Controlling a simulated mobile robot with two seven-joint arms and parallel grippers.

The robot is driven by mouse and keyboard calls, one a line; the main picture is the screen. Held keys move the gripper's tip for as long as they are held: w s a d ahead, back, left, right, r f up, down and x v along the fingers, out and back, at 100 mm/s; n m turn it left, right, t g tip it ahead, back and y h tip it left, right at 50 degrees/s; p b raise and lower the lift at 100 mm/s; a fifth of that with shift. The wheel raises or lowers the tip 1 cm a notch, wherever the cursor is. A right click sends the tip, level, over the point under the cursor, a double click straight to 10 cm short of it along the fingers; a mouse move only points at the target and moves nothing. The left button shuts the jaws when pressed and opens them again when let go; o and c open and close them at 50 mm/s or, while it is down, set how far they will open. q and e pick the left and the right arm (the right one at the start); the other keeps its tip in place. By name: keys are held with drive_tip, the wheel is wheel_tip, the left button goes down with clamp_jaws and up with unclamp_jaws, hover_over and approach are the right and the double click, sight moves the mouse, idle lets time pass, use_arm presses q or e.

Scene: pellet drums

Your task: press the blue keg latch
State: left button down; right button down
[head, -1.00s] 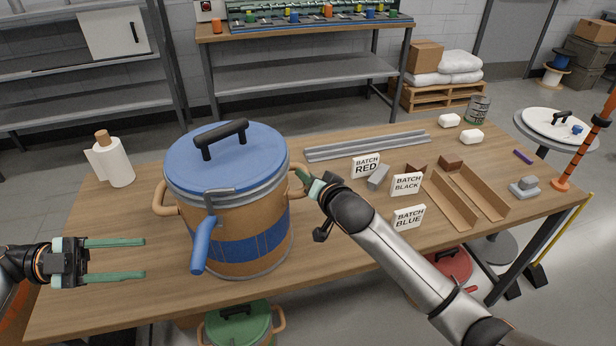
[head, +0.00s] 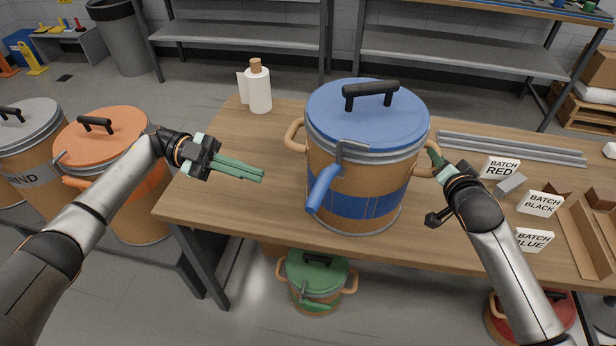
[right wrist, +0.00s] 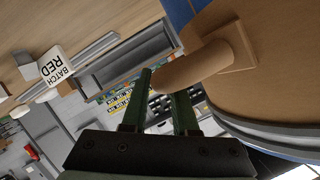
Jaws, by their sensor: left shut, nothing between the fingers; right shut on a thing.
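The blue keg (head: 360,150) stands upright on the table with its blue lid and black top grip on. Its blue latch lever (head: 323,188) hangs from the grey clamp ring at the front left, its lower end standing out from the keg wall. My left gripper (head: 262,175) is shut and empty, left of the lever and apart from it. My right gripper (head: 434,154) is shut on the keg's right handle (head: 422,172). In the right wrist view the tan handle (right wrist: 192,66) passes between the fingers (right wrist: 165,85).
A paper towel roll (head: 258,90) stands behind left on the table (head: 240,220). Right are batch cards (head: 501,168), grey rails (head: 510,147) and cardboard trays. An orange keg (head: 105,140) stands left; a green keg (head: 316,280) is below the table.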

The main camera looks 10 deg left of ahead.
use_arm(q)
drive_tip(key=a+r+n, duration=0.1)
drive_tip(key=n, duration=0.1)
drive_tip(key=a+r+n+y, duration=0.1)
drive_tip(key=a+n, duration=0.1)
drive_tip(key=a+r+n, duration=0.1)
drive_tip(key=a+n, duration=0.1)
drive_tip(key=shift+w+y, duration=0.35)
drive_tip(key=shift+y, duration=0.05)
drive_tip(key=shift+d, duration=0.15)
drive_tip(key=x, duration=1.4)
drive_tip(key=shift+w+f+n+t, duration=0.1)
drive_tip(key=shift+n+t, duration=0.2)
drive_tip(key=shift+t, duration=0.1)
